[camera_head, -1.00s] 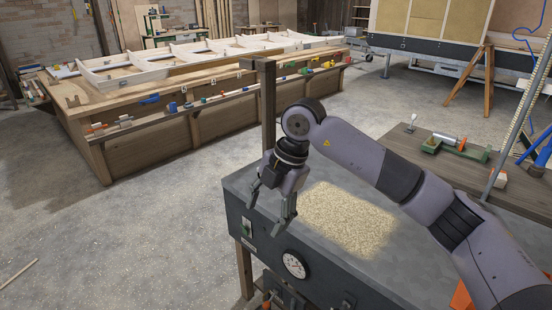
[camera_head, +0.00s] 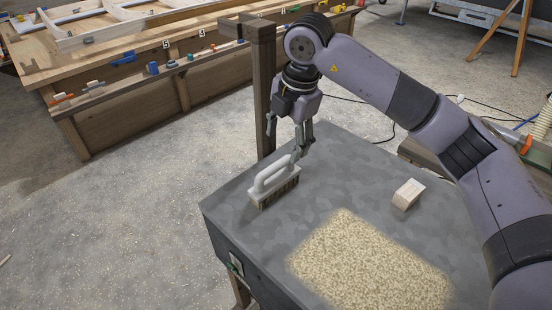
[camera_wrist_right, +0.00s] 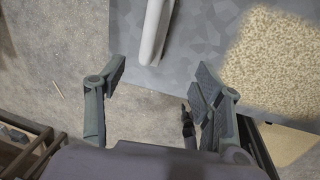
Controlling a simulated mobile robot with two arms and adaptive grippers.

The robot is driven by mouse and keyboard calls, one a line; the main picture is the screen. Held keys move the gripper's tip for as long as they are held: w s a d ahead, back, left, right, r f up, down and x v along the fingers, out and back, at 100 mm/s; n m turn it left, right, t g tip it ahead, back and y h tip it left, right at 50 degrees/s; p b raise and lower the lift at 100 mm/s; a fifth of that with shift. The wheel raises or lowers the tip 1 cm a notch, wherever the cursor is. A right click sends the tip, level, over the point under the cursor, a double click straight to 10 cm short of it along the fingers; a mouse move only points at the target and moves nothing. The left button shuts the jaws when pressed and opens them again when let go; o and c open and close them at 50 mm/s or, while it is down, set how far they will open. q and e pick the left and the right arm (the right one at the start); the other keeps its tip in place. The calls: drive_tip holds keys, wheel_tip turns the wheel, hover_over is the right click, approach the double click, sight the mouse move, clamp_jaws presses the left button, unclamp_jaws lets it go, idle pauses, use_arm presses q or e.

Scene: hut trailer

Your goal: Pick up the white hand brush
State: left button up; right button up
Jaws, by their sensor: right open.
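The white hand brush (camera_head: 273,181) sits near the far left corner of the grey machine top, bristles down, its white handle uppermost. My right gripper (camera_head: 287,138) is just above and behind it, pointing down, with its fingers apart and nothing between them. In the right wrist view the white handle (camera_wrist_right: 153,35) lies ahead of the open fingers (camera_wrist_right: 162,78), roughly in line with the gap, its far end cut off by the top edge. My left gripper is not in view.
The grey top (camera_head: 250,218) also bears a patch of sawdust (camera_head: 370,265) and a small wooden block (camera_head: 408,194). A wooden post (camera_head: 263,100) stands close beside my right gripper. A large workbench (camera_head: 130,100) is at the back left. Bare floor (camera_head: 130,220) lies left of the machine.

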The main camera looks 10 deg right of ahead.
drive_tip(key=p, duration=0.1)
approach(277, 179)
drive_tip(key=f, duration=0.2)
drive_tip(key=a+f, duration=0.1)
drive_tip(key=f, duration=0.1)
drive_tip(key=shift+s+a+p, duration=0.1)
drive_tip(key=shift+s+p, duration=0.05)
drive_tip(key=shift+p, duration=0.2)
drive_tip(key=shift+f, duration=0.4)
drive_tip(key=f, duration=0.1)
drive_tip(key=w+f, duration=0.1)
drive_tip(key=f, duration=0.1)
drive_tip(key=w+f+p, duration=0.1)
drive_tip(key=shift+f, duration=0.4)
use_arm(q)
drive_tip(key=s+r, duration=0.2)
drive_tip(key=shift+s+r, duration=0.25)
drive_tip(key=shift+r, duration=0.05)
use_arm(e)
drive_tip(key=shift+s, duration=0.1)
drive_tip(key=shift+c, duration=0.2)
drive_tip(key=c, duration=1.2)
